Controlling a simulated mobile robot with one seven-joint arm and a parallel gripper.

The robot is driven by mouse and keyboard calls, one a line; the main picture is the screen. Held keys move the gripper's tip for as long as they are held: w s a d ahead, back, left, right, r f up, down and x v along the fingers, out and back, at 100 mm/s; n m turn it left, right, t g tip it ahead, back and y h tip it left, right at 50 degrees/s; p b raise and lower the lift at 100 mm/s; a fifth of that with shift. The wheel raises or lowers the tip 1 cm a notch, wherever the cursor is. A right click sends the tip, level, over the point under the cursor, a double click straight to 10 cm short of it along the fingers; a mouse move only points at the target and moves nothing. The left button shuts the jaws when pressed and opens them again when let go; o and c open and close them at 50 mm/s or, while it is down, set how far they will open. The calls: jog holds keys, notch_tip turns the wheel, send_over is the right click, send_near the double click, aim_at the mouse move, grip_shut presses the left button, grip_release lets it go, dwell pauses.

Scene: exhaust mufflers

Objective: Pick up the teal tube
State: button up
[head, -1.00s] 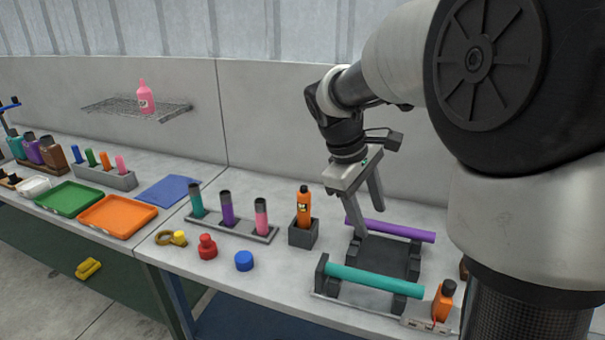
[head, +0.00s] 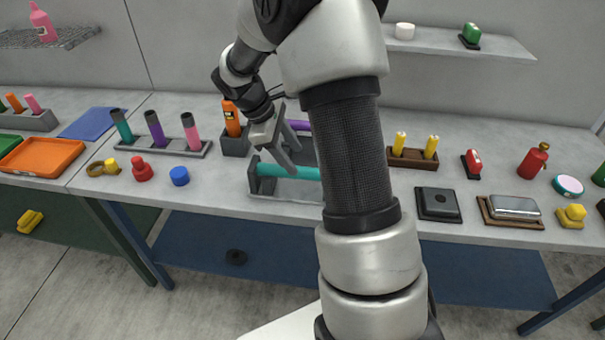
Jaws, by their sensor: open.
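The teal tube (head: 272,171) lies level across the front of a dark cradle (head: 262,187) on the bench. Its right part is hidden behind my arm. My gripper (head: 296,160) is open and empty, with its fingers pointing down over the cradle. The nearer finger overlaps the teal tube in the picture; I cannot tell whether it touches it. The farther finger appears behind the tube, toward a purple tube (head: 299,125) at the back of the cradle.
An orange bottle (head: 231,118) stands in a dark holder left of my gripper. A rack (head: 180,147) with teal, purple and pink cylinders is farther left. A blue cap (head: 179,176) and red knob (head: 141,170) lie in front. A wooden block with yellow cylinders (head: 400,145) is right of my arm.

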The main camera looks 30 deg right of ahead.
jog(key=shift+x, duration=3.2)
jog(key=c, duration=1.1)
jog(key=shift+c, duration=0.2)
jog(key=shift+r, duration=0.15)
